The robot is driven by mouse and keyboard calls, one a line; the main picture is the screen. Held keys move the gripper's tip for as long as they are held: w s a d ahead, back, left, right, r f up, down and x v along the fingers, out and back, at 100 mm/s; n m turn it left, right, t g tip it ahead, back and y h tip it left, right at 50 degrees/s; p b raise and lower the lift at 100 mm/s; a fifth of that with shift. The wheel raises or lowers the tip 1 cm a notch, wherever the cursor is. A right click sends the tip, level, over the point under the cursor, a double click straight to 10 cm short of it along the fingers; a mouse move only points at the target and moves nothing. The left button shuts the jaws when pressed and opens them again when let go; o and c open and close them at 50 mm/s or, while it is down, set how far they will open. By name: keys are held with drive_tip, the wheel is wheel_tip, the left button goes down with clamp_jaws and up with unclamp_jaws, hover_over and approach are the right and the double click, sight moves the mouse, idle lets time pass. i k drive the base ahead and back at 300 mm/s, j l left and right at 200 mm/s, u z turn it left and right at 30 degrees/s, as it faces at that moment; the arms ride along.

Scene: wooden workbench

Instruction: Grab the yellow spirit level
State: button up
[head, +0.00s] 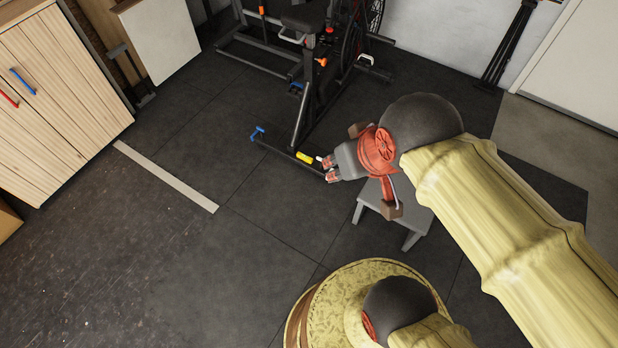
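My gripper (326,168) reaches left over the floor from the middle of the head view. Its two small fingertips look apart, with nothing visible between them. A small yellow piece (304,157) shows just left of the fingertips, in line with the dark base bar of an exercise bike. I cannot tell whether it is a spirit level or part of the bike, or how far it is from my gripper. No other yellow spirit level can be made out, and no workbench top shows.
The exercise bike (308,100) stands at the top centre. A grey stool (370,195) is partly hidden under my gripper. A wooden cabinet (60,90) with red and blue handles stands at the left. A pale strip (165,177) lies on the dark floor, which is clear at lower left.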

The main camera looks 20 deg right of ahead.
sight(303, 156)
drive_tip(key=i+j+z, duration=0.35)
drive_tip(key=i, duration=0.25)
drive_tip(key=i+j+z, duration=0.4)
drive_tip(key=j+z, duration=0.35)
drive_tip(key=k+j+z, duration=0.15)
drive_tip(key=j+z, duration=0.15)
drive_tip(key=j, duration=0.25)
drive_tip(key=k+j+z, duration=0.15)
drive_tip(key=j+z, duration=0.2)
drive_tip(key=j, duration=0.1)
